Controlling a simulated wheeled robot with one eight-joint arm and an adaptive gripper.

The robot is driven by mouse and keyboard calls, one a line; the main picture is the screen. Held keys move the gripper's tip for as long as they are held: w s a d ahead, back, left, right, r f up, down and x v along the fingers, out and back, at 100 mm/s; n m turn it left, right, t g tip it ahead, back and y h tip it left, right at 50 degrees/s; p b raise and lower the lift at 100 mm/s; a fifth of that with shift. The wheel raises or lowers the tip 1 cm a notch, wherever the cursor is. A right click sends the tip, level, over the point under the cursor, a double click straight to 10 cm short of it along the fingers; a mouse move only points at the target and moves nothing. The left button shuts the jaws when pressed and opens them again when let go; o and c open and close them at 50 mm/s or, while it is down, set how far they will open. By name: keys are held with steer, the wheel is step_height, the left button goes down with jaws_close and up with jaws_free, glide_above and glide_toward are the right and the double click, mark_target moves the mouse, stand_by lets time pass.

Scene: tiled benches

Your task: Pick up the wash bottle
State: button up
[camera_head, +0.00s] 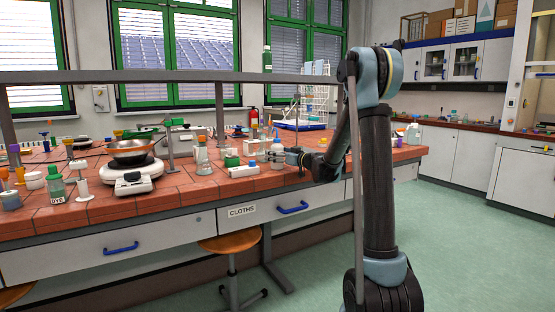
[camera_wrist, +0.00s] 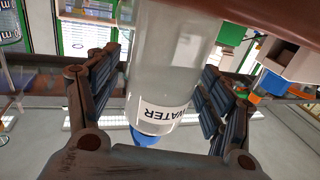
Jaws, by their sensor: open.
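The wash bottle (camera_wrist: 170,60) fills the middle of the wrist view, a pale translucent body with a white label reading WATER and a blue cap. It appears upside down in that view. In the head view the bottle (camera_head: 277,149) stands upright near the front edge of the tiled bench. My gripper (camera_wrist: 161,75) is open, with one ridged finger on each side of the bottle. I cannot tell whether either finger touches it. In the head view my gripper (camera_head: 295,157) is low over the bench, at the bottle's right side.
A wire rack (camera_head: 316,95) stands behind.

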mark_target(277, 138)
steer(key=shift+c, duration=0.6)
steer(key=c, duration=0.7)
steer(key=shift+c, duration=0.2)
steer(key=shift+r, duration=0.1)
step_height(277, 138, up, 10)
steer(key=shift+f, duration=0.1)
steer(key=shift+o, duration=0.8)
